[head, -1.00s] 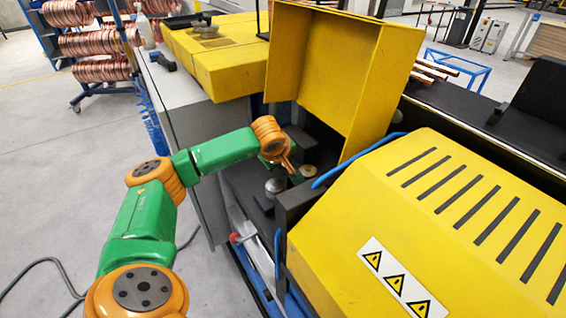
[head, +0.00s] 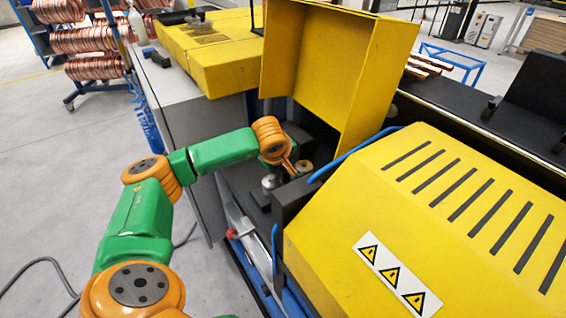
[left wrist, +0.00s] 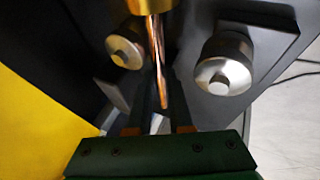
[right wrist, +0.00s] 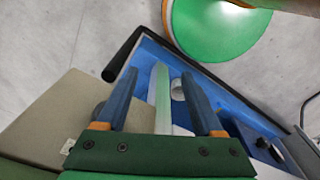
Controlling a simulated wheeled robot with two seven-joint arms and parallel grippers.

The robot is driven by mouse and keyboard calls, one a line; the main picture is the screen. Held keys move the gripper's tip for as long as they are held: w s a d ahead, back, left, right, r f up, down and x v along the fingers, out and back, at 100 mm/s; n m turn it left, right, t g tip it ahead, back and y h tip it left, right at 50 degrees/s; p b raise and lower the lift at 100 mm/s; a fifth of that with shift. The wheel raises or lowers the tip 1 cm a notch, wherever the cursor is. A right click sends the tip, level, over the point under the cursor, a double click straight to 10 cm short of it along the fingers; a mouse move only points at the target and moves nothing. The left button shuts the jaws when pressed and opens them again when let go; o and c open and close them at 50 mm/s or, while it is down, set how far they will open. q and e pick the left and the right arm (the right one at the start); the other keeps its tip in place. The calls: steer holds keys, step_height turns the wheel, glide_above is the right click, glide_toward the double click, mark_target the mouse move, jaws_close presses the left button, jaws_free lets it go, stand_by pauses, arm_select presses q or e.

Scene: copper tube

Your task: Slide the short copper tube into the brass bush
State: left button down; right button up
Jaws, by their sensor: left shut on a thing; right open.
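The short copper tube (left wrist: 157,60) is slim and shiny in the left wrist view. My left gripper (left wrist: 162,110) is shut on its near end. The tube's far end meets the brass bush (left wrist: 150,5), which is cut off by the top edge of that view; I cannot tell whether the tip is inside it. In the head view my left gripper (head: 286,162) is small, over the dark bay of the machine, and I cannot pick out the bush there. My right gripper (right wrist: 158,85) is open and empty in the right wrist view.
A raised yellow cover (head: 335,65) and a yellow slotted housing (head: 430,210) bound the bay. A blue frame (right wrist: 210,95) lies beneath my right gripper.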

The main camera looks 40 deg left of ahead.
arm_select(q)
steer(key=shift+s+d+f, duration=0.1)
steer(key=shift+d, duration=0.1)
steer(key=c, duration=0.7)
jaws_free()
steer(key=shift+c, duration=0.2)
steer(key=shift+f, duration=0.1)
